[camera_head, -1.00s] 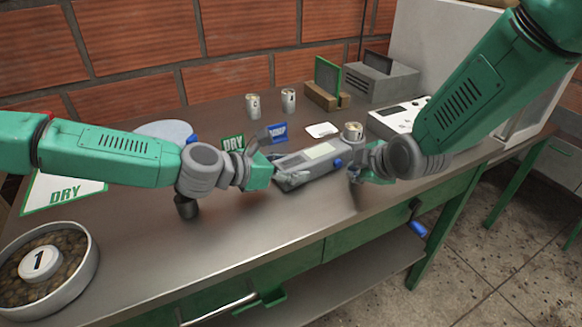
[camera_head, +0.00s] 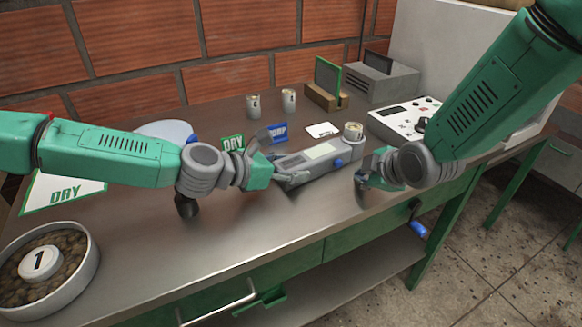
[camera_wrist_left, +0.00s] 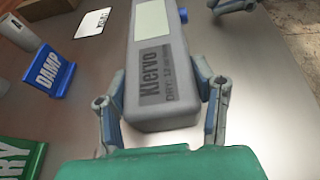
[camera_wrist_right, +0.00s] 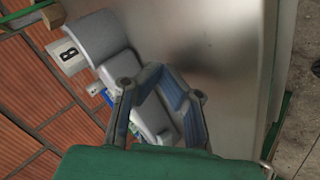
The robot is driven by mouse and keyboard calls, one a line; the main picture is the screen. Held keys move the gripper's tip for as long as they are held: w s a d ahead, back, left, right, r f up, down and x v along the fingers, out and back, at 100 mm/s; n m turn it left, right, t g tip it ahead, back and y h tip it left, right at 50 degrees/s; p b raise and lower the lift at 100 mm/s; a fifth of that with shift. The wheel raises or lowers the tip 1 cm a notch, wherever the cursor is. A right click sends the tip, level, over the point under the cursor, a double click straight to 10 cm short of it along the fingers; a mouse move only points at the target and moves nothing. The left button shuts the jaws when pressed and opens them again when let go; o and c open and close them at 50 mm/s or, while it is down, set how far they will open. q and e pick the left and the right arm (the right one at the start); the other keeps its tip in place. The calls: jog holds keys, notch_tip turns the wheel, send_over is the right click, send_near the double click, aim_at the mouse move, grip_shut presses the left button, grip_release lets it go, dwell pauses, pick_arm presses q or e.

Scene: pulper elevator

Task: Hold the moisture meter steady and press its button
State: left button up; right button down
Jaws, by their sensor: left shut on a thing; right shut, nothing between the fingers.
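The moisture meter (camera_head: 318,160) is a long grey device with a pale screen, lying on the bench in the head view. Its blue button (camera_head: 338,162) sticks out on the side facing my right gripper. In the left wrist view the meter's labelled end (camera_wrist_left: 160,80) lies between the two fingers. My left gripper (camera_head: 284,172) is shut on that end, one finger on each side. My right gripper (camera_head: 362,186) is shut and empty, just to the right of the button and apart from it. The right wrist view shows its fingers (camera_wrist_right: 165,82) in front of part of the meter.
A labelled cup (camera_head: 353,131) stands at the meter's far end. A DAMP sign (camera_head: 278,133), a small DRY sign (camera_head: 233,144) and two cups (camera_head: 253,105) are behind. A white control box (camera_head: 400,118) stands at right.

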aim_at(370, 197)
jog(key=shift+s+d, duration=0.6)
jog(key=shift+s, duration=0.2)
jog(key=shift+s+d, duration=0.55)
jog(key=shift+s, duration=0.3)
jog(key=shift+s+d, duration=0.6)
jog(key=shift+s, duration=0.2)
jog(key=shift+s+a, duration=0.4)
jog(key=shift+s, duration=0.45)
jog(key=shift+w, duration=0.1)
jog(key=shift+w+a+f, duration=0.1)
jog(key=shift+w+a, duration=0.75)
jog(key=shift+w, duration=0.3)
jog(key=shift+w+a+r, duration=0.1)
jog(key=shift+w+a, duration=0.8)
jog(key=shift+w, duration=0.25)
jog(key=shift+w+a+f, duration=0.1)
jog(key=shift+w+a, duration=0.75)
jog(key=shift+w, duration=0.3)
